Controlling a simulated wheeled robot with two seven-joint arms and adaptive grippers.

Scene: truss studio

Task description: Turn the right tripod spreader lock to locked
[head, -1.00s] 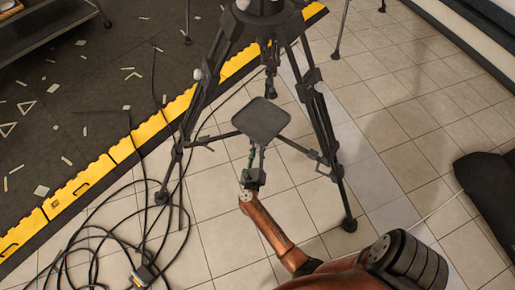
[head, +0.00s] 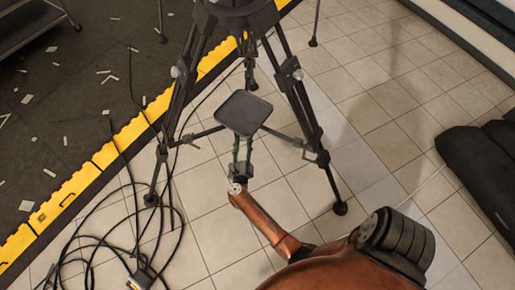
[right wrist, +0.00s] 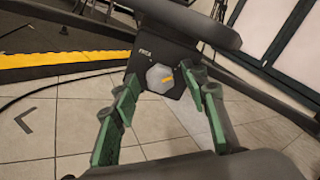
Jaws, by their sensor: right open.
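The black tripod (head: 291,75) stands on the tiles with a dark square plate (head: 244,113) between its legs. In the right wrist view, a dark block under the plate (right wrist: 205,22) carries the spreader lock, a grey hexagonal knob (right wrist: 160,78) with a yellow mark lying near level. My right gripper (right wrist: 160,90) is open, its green fingers on either side of the knob. The right fingertip looks close to the knob; the left has a gap. In the head view my right gripper (head: 239,158) is just below the plate, which partly hides the fingertips. My left gripper is not in view.
Black cables (head: 95,240) lie coiled on the floor at left. A yellow-edged dark mat (head: 60,110) with scattered pale pieces lies beyond. A black cushion-like object (head: 480,160) is at right. Tripod legs stand on both sides of my gripper. Open tiles lie between.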

